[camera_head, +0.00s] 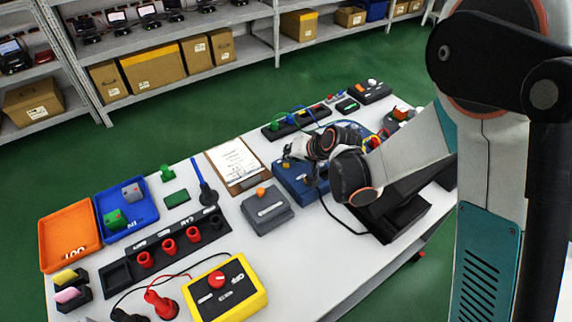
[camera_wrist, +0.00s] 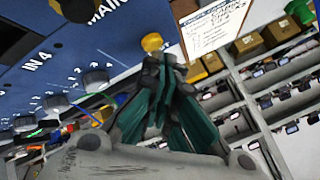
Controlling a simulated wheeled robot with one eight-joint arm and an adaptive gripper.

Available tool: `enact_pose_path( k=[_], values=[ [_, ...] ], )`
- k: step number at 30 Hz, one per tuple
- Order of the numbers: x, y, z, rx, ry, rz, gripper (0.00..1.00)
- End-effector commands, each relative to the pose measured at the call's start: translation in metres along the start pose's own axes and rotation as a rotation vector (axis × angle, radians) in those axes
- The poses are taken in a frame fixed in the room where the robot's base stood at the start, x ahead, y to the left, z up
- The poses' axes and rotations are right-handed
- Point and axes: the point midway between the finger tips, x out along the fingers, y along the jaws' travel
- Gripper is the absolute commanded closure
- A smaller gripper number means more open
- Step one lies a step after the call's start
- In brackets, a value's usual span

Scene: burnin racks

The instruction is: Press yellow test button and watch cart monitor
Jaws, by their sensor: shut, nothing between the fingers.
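The yellow button (camera_wrist: 152,42) is a round knob at the edge of a blue panel (camera_wrist: 55,45) marked "IN 4" and "MAIN" in the wrist view. In the head view the blue box (camera_head: 293,186) sits on the white table, partly covered by my arm. My gripper (camera_wrist: 168,62) is shut and empty, its fingertips close beside the yellow button; I cannot tell whether they touch it. In the head view my gripper (camera_head: 288,153) is over the far left part of the blue box. A dark device (camera_head: 397,218), perhaps the monitor, stands to the right; no screen face shows.
A grey box with an orange button (camera_head: 261,193) and a clipboard (camera_head: 237,164) stand left of the blue box. A yellow OFF box (camera_head: 228,290), a row of red sockets (camera_head: 168,247), and orange (camera_head: 66,235) and blue trays fill the near left. Cables cross the table.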

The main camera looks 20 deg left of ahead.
Motion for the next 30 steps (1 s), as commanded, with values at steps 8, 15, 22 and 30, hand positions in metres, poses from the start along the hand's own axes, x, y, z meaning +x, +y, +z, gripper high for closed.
enact_pose_path(
  k=[8, 15, 22, 30],
  values=[
    [0.0004, 0.0003, 0.0003, 0.0, 0.0, 0.0, 1.0],
    [0.0024, 0.0017, 0.0017, 0.0, 0.0, 0.0, 1.0],
    [0.0041, 0.003, 0.003, 0.0, 0.0, 0.0, 1.0],
    [0.0061, 0.0044, 0.0045, 0.0, 0.0, 0.0, 1.0]
  ],
)
